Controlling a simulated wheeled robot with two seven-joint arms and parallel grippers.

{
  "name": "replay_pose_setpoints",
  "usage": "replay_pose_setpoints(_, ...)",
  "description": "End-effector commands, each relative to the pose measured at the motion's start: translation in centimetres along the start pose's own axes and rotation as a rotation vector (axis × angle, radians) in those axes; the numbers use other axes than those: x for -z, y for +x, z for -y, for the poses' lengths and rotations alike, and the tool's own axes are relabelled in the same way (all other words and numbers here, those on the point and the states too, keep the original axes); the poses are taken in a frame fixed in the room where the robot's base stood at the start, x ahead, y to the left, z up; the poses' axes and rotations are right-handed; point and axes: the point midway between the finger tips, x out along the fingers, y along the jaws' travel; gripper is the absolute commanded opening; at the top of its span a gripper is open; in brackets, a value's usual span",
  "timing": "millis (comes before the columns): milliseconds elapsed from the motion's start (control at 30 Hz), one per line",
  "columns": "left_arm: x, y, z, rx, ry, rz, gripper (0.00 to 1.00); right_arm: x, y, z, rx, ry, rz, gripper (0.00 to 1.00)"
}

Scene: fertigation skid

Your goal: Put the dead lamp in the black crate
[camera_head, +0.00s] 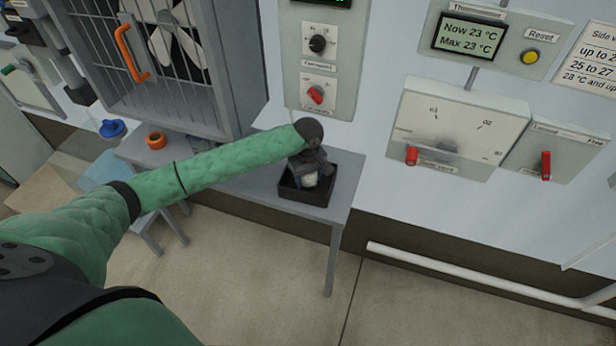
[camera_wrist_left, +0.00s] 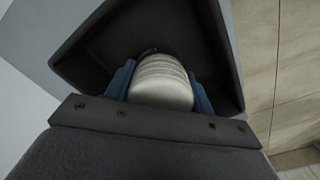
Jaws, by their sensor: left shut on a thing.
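The black crate (camera_head: 304,196) stands on a grey side table in front of the wall. My left gripper (camera_head: 308,176) reaches down at the crate, and its fingers are shut on a pale, ribbed, rounded thing, which I take to be the lamp (camera_head: 310,180). In the left wrist view the lamp (camera_wrist_left: 161,84) sits between the two blue fingers of the left gripper (camera_wrist_left: 161,92). The crate's dark walls (camera_wrist_left: 222,50) surround it there. I cannot tell whether the lamp touches the crate floor. My right gripper is not in view.
The grey table (camera_head: 343,185) has a little bare top right of the crate. An orange ring (camera_head: 157,140) and a blue knob-like piece (camera_head: 112,128) lie further left. A caged fan (camera_head: 150,60) stands behind. Control panels with red levers (camera_head: 411,156) line the wall.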

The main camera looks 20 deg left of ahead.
Motion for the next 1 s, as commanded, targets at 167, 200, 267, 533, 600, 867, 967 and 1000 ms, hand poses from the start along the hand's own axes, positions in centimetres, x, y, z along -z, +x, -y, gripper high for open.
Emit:
replay_pose_setpoints(167,0.0,0.1,0.0,0.0,0.0,0.0,0.75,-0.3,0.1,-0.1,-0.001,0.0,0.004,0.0)
replay_pose_setpoints(200,0.0,0.1,0.0,0.0,0.0,0.0,0.75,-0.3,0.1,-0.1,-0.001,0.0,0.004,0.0)
replay_pose_setpoints(267,0.0,0.1,0.0,0.0,0.0,0.0,0.75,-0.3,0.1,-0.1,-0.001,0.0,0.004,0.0)
replay_pose_setpoints(533,0.0,-0.2,0.0,-0.001,0.0,0.0,0.75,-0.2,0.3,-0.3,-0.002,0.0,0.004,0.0)
replay_pose_setpoints(600,0.0,-0.7,0.0,-0.001,0.0,0.0,0.75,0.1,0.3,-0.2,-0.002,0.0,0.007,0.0)
replay_pose_setpoints(867,0.0,-4.5,-0.1,-0.004,0.001,-0.001,0.75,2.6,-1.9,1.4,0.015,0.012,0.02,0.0)
replay_pose_setpoints(967,0.0,-6.4,-0.1,-0.003,0.001,0.0,0.75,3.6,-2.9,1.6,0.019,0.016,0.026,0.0)
replay_pose_setpoints(1000,0.0,-7.1,-0.1,-0.003,0.0,-0.001,0.75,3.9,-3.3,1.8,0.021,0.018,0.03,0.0)
